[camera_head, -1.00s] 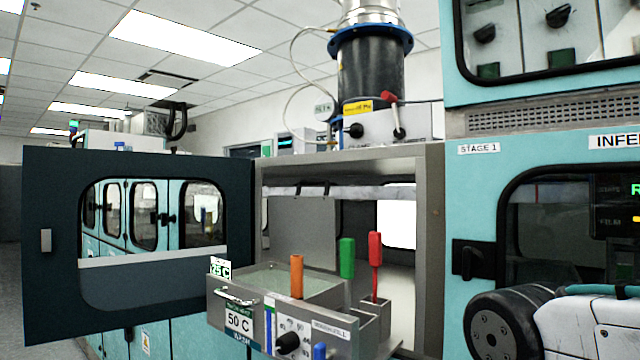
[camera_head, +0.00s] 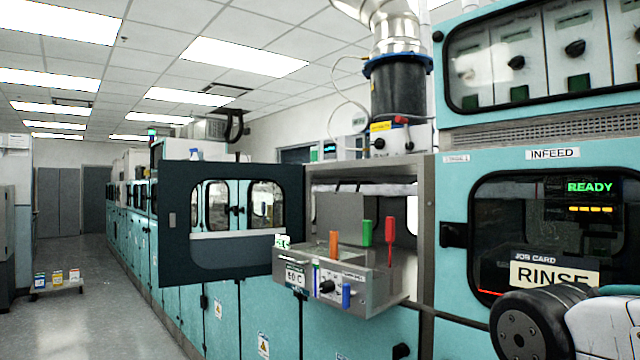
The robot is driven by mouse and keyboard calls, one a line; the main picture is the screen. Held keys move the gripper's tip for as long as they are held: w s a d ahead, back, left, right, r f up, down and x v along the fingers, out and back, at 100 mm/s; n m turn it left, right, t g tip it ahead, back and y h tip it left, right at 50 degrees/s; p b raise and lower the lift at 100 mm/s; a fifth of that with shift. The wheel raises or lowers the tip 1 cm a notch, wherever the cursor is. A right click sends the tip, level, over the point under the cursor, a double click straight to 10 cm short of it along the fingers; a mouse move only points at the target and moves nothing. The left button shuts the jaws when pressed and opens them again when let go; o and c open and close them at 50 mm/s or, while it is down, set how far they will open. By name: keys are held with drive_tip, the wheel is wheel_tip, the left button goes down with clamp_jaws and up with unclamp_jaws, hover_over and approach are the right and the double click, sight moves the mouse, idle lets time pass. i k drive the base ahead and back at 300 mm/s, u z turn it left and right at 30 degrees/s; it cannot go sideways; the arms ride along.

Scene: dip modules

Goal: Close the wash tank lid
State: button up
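A grey metal tank unit (camera_head: 375,290) sticks out of an open bay in the teal machine. A "50 C" label is on its front. Orange (camera_head: 333,244), green (camera_head: 367,233) and red (camera_head: 389,238) upright handles stand on it. I cannot make out a separate lid; the tank top is small and partly hidden behind its front wall. The bay's dark windowed door (camera_head: 175,265) stands open to the left. My gripper is not in view; only part of my arm shows at the lower right, in front of the machine.
The infeed window (camera_head: 482,240) at the right shows a "READY" display and a job card (camera_head: 556,272) reading "RINSE". A black pump column (camera_head: 398,95) stands on top of the bay. A low stand with small boxes (camera_head: 57,277) is on the left. The aisle floor (camera_head: 100,315) is clear.

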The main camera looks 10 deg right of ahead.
sight(342, 213)
drive_tip(key=u, duration=0.55)
drive_tip(key=i, duration=0.85)
drive_tip(key=z, duration=0.3)
